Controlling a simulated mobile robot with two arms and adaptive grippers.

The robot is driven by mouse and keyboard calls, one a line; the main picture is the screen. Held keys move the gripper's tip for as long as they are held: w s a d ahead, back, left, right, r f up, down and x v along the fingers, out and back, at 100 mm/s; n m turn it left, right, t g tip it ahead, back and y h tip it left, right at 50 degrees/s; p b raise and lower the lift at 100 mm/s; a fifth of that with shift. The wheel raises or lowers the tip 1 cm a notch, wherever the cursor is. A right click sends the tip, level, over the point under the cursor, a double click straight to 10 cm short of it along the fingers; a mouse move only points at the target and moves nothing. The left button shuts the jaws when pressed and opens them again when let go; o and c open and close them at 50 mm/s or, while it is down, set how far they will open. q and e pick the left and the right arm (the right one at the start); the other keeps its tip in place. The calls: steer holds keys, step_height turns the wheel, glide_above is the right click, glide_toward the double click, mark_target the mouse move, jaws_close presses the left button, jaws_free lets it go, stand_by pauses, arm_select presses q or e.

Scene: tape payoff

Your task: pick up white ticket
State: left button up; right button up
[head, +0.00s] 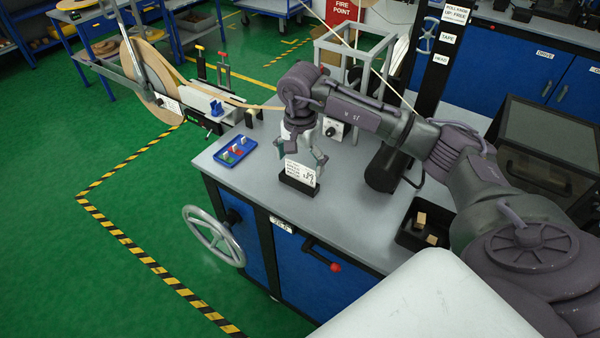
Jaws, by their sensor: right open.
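The white ticket (300,173) stands upright in a black holder (297,186) near the front edge of the grey worktop. It has dark printing on its face. My right gripper (305,160) points down right at the ticket, with its fingers apart around or just behind the ticket's upper part. I cannot tell whether a finger touches it. The right gripper is open and holds nothing. My left gripper is not in view.
A blue tray (234,162) with small coloured pieces lies left of the ticket. A black bin (410,240) with tan blocks sits at the right. A handwheel (213,236) sticks out at the cabinet front. The grey worktop (345,225) is bare in front of the bin.

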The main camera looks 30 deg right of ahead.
mark_target(301, 174)
step_height(301, 174, down, 4)
steer(key=shift+w+d+r+p, duration=0.1)
steer(key=shift+r+p, duration=0.05)
steer(key=shift+p, duration=0.55)
steer(key=shift+f, duration=0.5)
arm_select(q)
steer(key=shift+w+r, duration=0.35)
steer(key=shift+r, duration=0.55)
arm_select(e)
steer(key=c, duration=0.5)
